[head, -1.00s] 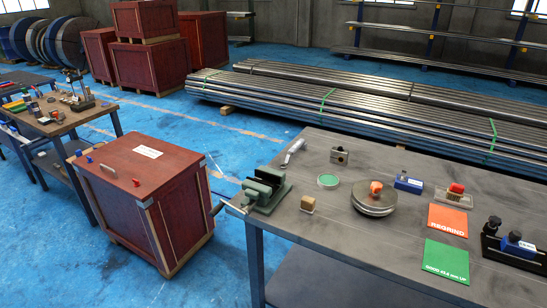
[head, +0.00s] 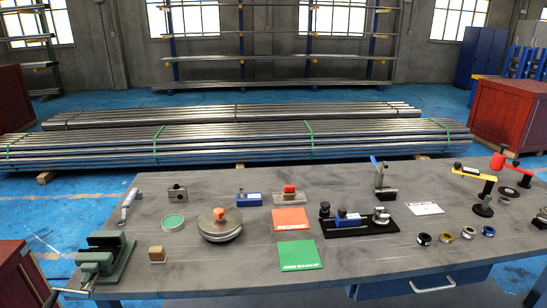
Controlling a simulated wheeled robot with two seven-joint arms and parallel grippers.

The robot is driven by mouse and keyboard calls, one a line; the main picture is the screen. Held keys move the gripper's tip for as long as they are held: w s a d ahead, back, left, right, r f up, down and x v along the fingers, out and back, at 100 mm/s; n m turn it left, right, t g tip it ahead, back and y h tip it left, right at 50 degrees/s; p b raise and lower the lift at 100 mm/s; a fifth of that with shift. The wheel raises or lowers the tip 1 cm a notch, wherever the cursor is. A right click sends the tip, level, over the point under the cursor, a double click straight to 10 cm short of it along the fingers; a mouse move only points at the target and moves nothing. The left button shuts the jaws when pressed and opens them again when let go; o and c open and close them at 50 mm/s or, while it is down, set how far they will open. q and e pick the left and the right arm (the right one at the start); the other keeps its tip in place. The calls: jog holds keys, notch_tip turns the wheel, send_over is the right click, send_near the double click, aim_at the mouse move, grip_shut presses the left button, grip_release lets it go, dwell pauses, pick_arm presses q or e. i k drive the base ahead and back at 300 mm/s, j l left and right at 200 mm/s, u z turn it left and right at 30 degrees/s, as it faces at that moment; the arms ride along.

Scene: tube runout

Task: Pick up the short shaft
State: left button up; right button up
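I cannot make out a piece that is clearly the short shaft on the grey workbench (head: 180,268). A small metal and white piece (head: 128,205) lies at the bench's left side, too small to identify. Short dark and metal cylindrical parts stand on a black base (head: 352,231) with a blue block, near the bench's middle. Several small rings (head: 424,239) lie toward the right. Neither of my grippers shows in the head view.
A green vise (head: 105,254) stands at the left front corner. A round metal plate (head: 220,232) with an orange top sits beside an orange card (head: 290,220) and a green card (head: 298,255).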

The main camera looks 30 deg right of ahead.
aim_at(383, 190)
jog(key=z, duration=1.6)
jog(key=l+z, duration=0.3)
jog(key=i+l, duration=0.05)
